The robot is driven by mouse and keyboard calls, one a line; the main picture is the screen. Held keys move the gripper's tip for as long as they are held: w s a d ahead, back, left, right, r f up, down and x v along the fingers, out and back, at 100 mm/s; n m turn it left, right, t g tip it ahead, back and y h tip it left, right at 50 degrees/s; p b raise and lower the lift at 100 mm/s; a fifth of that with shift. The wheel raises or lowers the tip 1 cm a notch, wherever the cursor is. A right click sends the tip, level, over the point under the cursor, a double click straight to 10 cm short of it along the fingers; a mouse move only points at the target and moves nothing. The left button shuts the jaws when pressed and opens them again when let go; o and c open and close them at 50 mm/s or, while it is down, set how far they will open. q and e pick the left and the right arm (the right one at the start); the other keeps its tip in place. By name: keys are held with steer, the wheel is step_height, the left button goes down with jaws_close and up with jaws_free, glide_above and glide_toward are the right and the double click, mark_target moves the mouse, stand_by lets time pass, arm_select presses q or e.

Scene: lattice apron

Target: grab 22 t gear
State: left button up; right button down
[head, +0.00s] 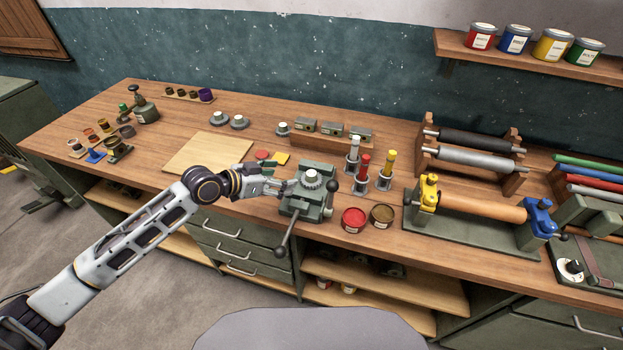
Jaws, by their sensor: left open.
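A small grey toothed gear (312,179) sits on top of a green vise-like fixture (303,205) at the bench's front middle. Similar small grey round parts (218,118) stand farther back, with one more (282,129) beside the wooden block. I cannot read a tooth count on any of them. My left gripper (285,188) is open, just left of the gear on the fixture. Its fingers point right toward the gear; whether they touch it cannot be told. My right gripper is not in view.
Red (354,219) and brown (382,214) open tins stand right of the fixture, whose lever hangs over the front edge. Upright colored tubes (363,170) stand behind the tins. A roller stand (480,215) is farther right. A bare board (208,152) lies left.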

mark_target(310, 174)
arm_select(q)
steer(key=shift+x, duration=1.85)
steer(key=shift+p+x, duration=0.5)
steer(key=shift+x, duration=1.3)
steer(key=shift+d, duration=0.1)
steer(key=shift+p+x, duration=0.45)
steer(key=shift+x, duration=2.1)
steer(key=shift+w, duration=0.15)
steer(key=shift+c, duration=0.2)
steer(key=c, duration=1)
steer(key=shift+c, duration=0.5)
